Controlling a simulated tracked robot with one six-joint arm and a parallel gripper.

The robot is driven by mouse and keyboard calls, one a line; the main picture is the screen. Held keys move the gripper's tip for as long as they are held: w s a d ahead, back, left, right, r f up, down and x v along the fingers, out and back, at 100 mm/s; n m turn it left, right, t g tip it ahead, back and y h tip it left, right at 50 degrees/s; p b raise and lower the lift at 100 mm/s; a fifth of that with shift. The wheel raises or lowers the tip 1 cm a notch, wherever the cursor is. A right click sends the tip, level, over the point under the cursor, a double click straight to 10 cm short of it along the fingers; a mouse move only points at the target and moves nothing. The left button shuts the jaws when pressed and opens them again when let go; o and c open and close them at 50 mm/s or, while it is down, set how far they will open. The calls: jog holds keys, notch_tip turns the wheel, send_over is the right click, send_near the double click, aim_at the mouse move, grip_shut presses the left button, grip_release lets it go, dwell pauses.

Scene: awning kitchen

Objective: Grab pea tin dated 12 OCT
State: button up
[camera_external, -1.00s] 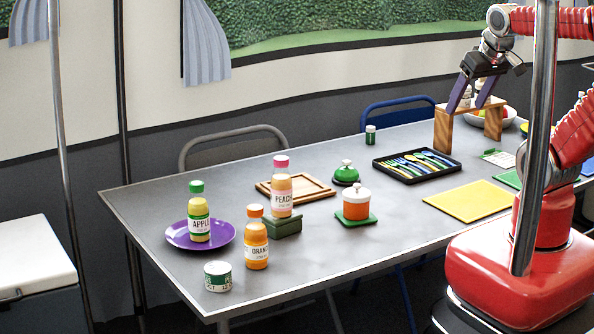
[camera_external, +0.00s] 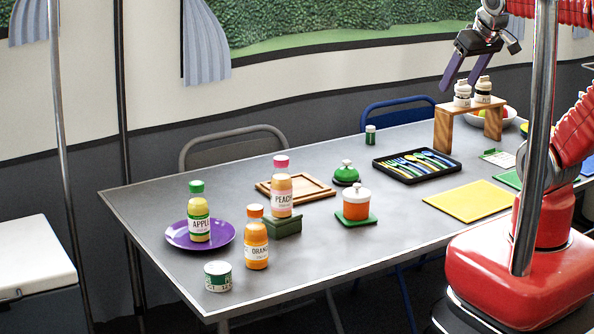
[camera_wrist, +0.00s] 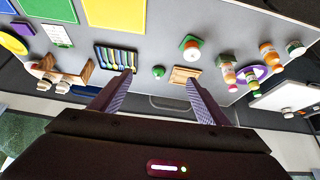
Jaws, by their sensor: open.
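A short tin (camera_external: 217,276) with a white and dark green label stands upright at the table's near left corner. Its print is too small to read, so I cannot tell its contents or date. It also appears to show at the right of the wrist view (camera_wrist: 295,48). My gripper (camera_external: 464,78) is open and empty, raised above the back right of the table, far from the tin. In the wrist view its two fingers (camera_wrist: 160,78) stand apart with nothing between them.
An orange-juice bottle (camera_external: 256,245) stands right of the tin, and a purple plate (camera_external: 175,235) with an apple bottle (camera_external: 198,216) lies behind. A peach bottle (camera_external: 281,196) stands on a green block. Two small jars (camera_external: 462,94) stand on a wooden stand (camera_external: 444,130).

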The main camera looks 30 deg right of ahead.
jog(key=w+a+r+n+t+y, duration=0.1)
jog(key=w+a+n+t+y, duration=0.15)
jog(key=w+a, duration=0.6)
jog(key=w+a+n+t+y, duration=0.1)
jog(key=w+a+n+y, duration=0.2)
jog(key=a, duration=1)
jog(key=s+a+f+n+g+y, duration=0.1)
jog(key=s+a+n+g+y, duration=0.3)
jog(key=a, duration=0.9)
jog(key=s+a+f+n+t+y, duration=0.15)
jog(key=s+a, duration=0.35)
jog(key=a, duration=0.9)
jog(key=shift+n+g+y, duration=0.3)
jog(key=shift+n+y, duration=0.1)
jog(key=f, duration=3)
jog(key=shift+s+d+f, duration=0.1)
jog(key=shift+d+f, duration=0.1)
jog(key=shift+f, duration=0.15)
send_near(218, 277)
jog(key=shift+w+a+f, duration=0.2)
jog(key=shift+w+f, duration=0.1)
jog(key=shift+w, duration=0.35)
jog(key=shift+w+a+f, duration=0.2)
jog(key=shift+w+f, duration=0.15)
jog(key=shift+w, duration=0.35)
jog(key=shift+w+a+f, duration=0.2)
jog(key=shift+w+f, duration=0.1)
jog(key=shift+w, duration=0.35)
